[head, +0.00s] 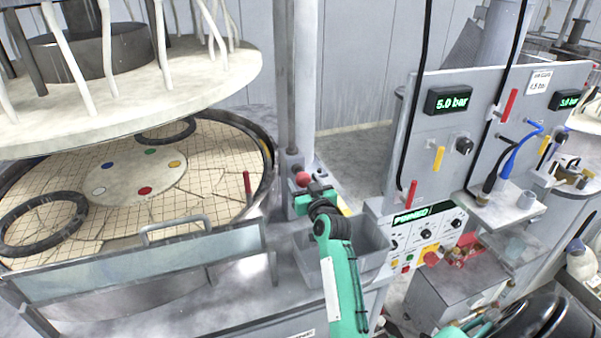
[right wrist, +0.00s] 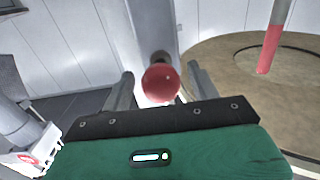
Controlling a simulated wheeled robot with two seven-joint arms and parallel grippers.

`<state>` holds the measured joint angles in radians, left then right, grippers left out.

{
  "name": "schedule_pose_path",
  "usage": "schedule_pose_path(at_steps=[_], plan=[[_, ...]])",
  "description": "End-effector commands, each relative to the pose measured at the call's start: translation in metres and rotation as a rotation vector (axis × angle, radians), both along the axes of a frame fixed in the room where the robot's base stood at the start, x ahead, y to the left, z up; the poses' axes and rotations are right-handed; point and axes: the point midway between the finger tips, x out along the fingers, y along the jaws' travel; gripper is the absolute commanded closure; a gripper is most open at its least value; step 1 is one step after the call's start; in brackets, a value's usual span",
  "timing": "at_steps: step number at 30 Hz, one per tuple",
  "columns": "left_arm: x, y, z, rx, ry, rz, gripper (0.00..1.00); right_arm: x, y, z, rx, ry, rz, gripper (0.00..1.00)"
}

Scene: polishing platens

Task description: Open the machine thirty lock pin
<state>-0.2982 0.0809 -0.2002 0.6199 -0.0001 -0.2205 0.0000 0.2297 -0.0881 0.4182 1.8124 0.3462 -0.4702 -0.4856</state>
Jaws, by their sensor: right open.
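The lock pin shows as a red ball knob (head: 302,179) at the foot of the grey upright post, right of the round platen. In the right wrist view the red knob (right wrist: 161,84) sits between the two grey fingers, with a visible gap on each side. My right gripper (head: 308,188) is open around or just short of the knob; the exact depth is hard to tell. The pin's shaft is hidden behind the knob. My left gripper is not in view.
A red upright handle (head: 247,184) stands at the platen rim. A grey open bin (head: 368,236) is beside my right arm. A control panel (head: 425,228) with a green display stands to the right. The raised upper plate (head: 180,80) hangs over the platen (head: 110,215).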

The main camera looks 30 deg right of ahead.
Motion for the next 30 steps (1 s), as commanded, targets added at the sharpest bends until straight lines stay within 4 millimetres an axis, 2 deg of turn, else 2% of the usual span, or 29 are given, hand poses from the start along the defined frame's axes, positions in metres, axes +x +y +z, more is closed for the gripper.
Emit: schedule_pose_path(at_steps=[3, 7, 19, 28, 30], plan=[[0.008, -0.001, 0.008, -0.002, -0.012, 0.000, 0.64, 0.016, -0.004, 0.002, 0.002, 0.000, 0.001, 0.39], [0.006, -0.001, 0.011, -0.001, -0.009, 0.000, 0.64, 0.025, -0.006, 0.001, 0.001, 0.000, 0.000, 0.39], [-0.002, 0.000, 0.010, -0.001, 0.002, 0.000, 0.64, 0.030, -0.007, 0.000, 0.001, 0.000, 0.000, 0.39], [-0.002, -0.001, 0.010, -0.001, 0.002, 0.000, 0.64, 0.030, -0.007, 0.000, 0.001, 0.000, 0.000, 0.98], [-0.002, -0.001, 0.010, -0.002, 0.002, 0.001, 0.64, 0.030, -0.007, 0.000, 0.001, 0.000, 0.000, 1.00]])
